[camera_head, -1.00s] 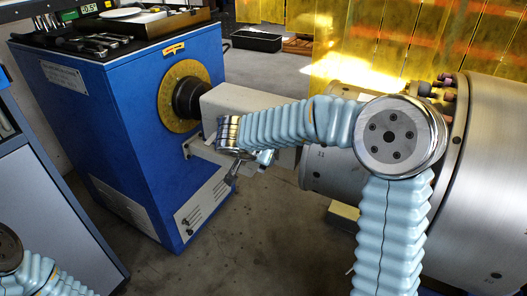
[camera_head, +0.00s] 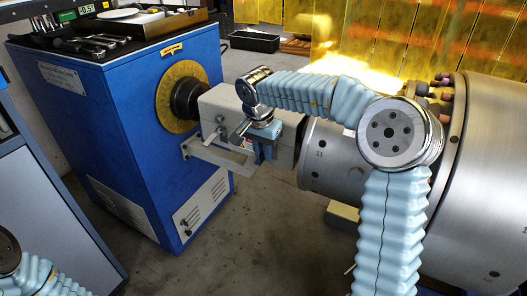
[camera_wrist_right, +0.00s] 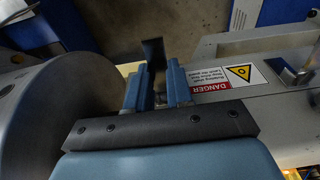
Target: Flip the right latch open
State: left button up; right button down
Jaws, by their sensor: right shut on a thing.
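The grey-beige shaft cover (camera_head: 216,105) sits between the blue drive cabinet and the steel rotor. My right gripper (camera_head: 265,155) is at the cover's front face, near its rotor end, with its blue fingers pointing down. In the right wrist view its fingers (camera_wrist_right: 156,88) are shut around a dark, narrow lever (camera_wrist_right: 153,52), which looks like the right latch. Its base is hidden by the fingers. The left latch (camera_head: 220,130) is a small metal part nearer the cabinet; it also shows in the right wrist view (camera_wrist_right: 291,72). My left gripper is out of view.
The large steel rotor (camera_head: 480,190) stands close on the right. The blue cabinet (camera_head: 110,130) with tools on top is at the left. A red and yellow danger label (camera_wrist_right: 238,76) is on the cover beside the fingers. A light bracket (camera_head: 220,156) runs below the cover.

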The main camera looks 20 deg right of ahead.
aim_at(260, 159)
dwell(0.3)
jog(key=c, duration=1)
grip_release()
notch_tip(260, 159, up, 14)
jog(key=s+a, duration=0.1)
jog(key=shift+s+a+f, duration=0.15)
jog(key=shift+a+f, duration=0.1)
jog(key=shift+a, duration=0.1)
